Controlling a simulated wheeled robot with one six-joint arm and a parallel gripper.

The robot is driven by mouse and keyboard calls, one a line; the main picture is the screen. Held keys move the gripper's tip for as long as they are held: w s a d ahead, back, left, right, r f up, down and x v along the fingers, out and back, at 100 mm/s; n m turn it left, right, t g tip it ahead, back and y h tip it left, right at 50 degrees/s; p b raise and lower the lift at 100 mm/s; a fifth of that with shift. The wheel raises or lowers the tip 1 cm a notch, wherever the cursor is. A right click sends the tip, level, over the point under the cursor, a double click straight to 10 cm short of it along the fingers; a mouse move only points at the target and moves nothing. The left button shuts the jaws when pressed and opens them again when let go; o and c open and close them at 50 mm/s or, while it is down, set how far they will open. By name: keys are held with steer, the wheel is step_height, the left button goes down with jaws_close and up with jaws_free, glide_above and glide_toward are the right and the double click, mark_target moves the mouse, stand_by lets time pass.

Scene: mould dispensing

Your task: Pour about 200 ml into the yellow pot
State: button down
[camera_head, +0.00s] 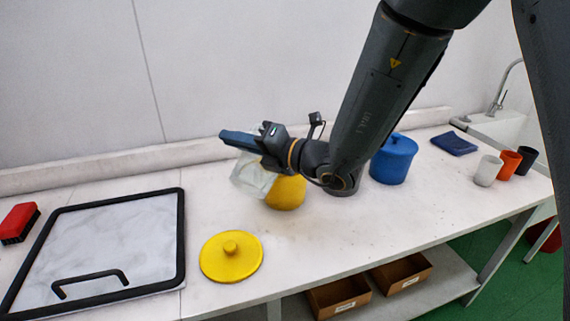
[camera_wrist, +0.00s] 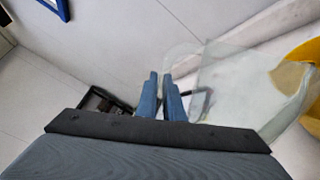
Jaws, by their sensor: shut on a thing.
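My gripper (camera_head: 248,141) is shut on a clear jug (camera_head: 252,178), which it holds up off the table. In the wrist view the blue fingers (camera_wrist: 167,98) close at the jug's handle side, and the clear jug body (camera_wrist: 235,85) reaches right toward the yellow pot (camera_wrist: 303,52). In the head view the jug looks tilted, just left of and partly in front of the yellow pot (camera_head: 287,193). The arm hides part of the pot. The yellow lid (camera_head: 231,262) lies apart on the table. I cannot make out a liquid level or a stream.
A black-framed board (camera_head: 120,235) and a red brush (camera_head: 18,222) lie at left. A blue pot (camera_head: 392,162) stands behind the arm at right. A dark blue cloth (camera_head: 455,143) and white (camera_head: 487,170), orange (camera_head: 508,164) and black (camera_head: 526,158) cups are farther right.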

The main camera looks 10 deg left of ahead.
steer(key=shift+w+d+r+m, duration=0.1)
steer(key=shift+w+r+m, duration=0.15)
steer(key=shift+w+m, duration=0.1)
stand_by(1.5)
steer(key=s+f+n+b, duration=0.1)
steer(key=b, duration=0.1)
steer(key=s+f+n+b, duration=0.1)
steer(key=f+n+b, duration=0.1)
steer(key=shift+s+a+f, duration=0.2)
steer(key=shift+a+f, duration=0.05)
steer(key=shift+a, duration=0.15)
steer(key=shift+s+n, duration=0.25)
steer(key=shift+n, duration=0.1)
steer(key=shift+s+a+f+n+t+b, duration=0.1)
steer(key=shift+s+f+n+t+b, duration=0.3)
steer(key=shift+b, duration=0.45)
steer(key=shift+f, duration=0.2)
stand_by(0.5)
